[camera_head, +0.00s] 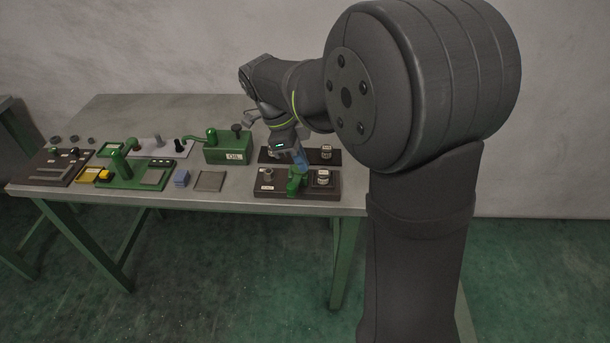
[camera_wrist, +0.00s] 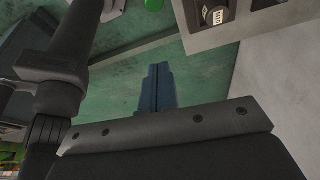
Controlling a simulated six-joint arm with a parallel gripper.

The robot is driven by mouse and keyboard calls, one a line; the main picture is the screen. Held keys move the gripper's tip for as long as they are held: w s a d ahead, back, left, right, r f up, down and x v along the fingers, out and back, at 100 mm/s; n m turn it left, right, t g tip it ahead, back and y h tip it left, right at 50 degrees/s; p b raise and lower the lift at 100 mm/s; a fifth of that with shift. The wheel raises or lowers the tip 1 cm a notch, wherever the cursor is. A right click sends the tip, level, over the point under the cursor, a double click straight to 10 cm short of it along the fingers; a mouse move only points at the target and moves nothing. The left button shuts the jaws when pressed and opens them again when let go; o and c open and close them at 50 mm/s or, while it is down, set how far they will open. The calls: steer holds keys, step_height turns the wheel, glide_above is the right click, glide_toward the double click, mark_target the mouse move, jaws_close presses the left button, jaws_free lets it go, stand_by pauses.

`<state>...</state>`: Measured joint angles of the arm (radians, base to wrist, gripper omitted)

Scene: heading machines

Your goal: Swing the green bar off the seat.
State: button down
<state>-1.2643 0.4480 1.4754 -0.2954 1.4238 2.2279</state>
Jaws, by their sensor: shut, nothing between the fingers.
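A green part (camera_head: 294,183), which I take to be the bar, stands on the near dark base plate (camera_head: 258,193) at the table's right front. A grey round post (camera_head: 268,175) is left of it and a labelled round piece (camera_head: 323,178) is right of it; I cannot tell which is the seat. My gripper (camera_head: 302,164) has blue fingers, shut and empty, just above and behind the green part. I cannot tell if they touch it. In the wrist view the shut fingers (camera_wrist: 157,85) point towards a green knob (camera_wrist: 153,4), cut off at the top edge.
A second dark plate (camera_head: 275,155) with a labelled round piece (camera_head: 326,152) lies behind. A green OIL box (camera_head: 228,148), a blue block (camera_head: 181,178) and a green press-like device (camera_head: 120,165) stand to the left. The table's front edge is close to the near plate.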

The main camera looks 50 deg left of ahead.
steer(key=shift+v, duration=1.5)
steer(key=shift+w, duration=0.15)
step_height(320, 180, down, 10)
steer(key=d, duration=0.1)
steer(key=shift+w+d+n+t+y, duration=0.15)
steer(key=shift+w+d+n+y, duration=0.1)
steer(key=shift+w+n, duration=0.6)
steer(key=shift+w+d+n+t+y, duration=0.25)
steer(key=shift+w+n, duration=0.45)
steer(key=shift+w, duration=0.25)
steer(key=shift+w+d+n+t+y, duration=0.1)
steer(key=shift+w+d+n+y, duration=0.15)
steer(key=shift+w+n, duration=0.6)
steer(key=shift+w+f, duration=0.1)
